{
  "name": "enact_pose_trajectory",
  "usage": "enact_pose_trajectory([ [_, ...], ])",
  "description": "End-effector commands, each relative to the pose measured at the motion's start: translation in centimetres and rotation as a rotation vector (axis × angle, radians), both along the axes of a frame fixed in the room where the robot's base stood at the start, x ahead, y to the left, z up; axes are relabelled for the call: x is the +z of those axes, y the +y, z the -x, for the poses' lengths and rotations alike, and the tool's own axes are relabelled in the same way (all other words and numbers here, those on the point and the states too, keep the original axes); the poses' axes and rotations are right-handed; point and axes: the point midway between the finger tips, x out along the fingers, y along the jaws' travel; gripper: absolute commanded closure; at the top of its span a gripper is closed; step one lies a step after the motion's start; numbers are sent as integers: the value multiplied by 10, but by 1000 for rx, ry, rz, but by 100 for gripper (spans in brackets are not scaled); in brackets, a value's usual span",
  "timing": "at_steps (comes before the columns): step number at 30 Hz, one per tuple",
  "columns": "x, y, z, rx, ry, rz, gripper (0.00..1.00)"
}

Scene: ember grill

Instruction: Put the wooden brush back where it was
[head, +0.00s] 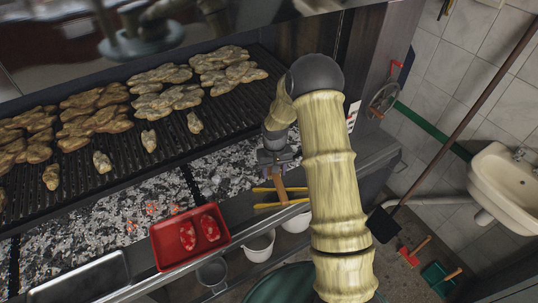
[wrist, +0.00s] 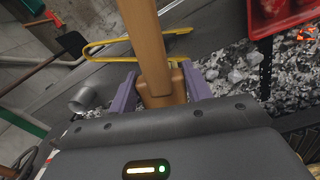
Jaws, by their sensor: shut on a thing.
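The wooden brush (wrist: 147,45) is in my gripper. In the wrist view its orange-brown shaft runs up between the two purple fingers of my gripper (wrist: 160,92), which are shut on it. In the head view my gripper (head: 277,164) hangs over the ember bed near the grill's right end, and part of the brush (head: 281,190) shows just below it, over the front ledge. The bristles cannot be made out in either view.
A yellow rod-like tool (head: 281,203) lies on the ledge beside the brush. A red tray (head: 188,238) with meat sits to the left. Pale buckets (head: 259,246) are below the ledge. Meat lies on the grill grate (head: 174,131). A long-handled shovel (head: 385,224) stands at right.

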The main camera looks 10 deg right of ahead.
Motion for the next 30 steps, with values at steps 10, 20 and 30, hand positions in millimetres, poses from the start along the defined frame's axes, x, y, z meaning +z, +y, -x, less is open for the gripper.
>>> enact_pose_trajectory([
  [10, -87, -1, 25, -29, 0, -6, 72],
  [20, -111, -1, 29, -35, -1, -7, 72],
  [30, -110, -1, 29, -35, 0, -7, 72],
])
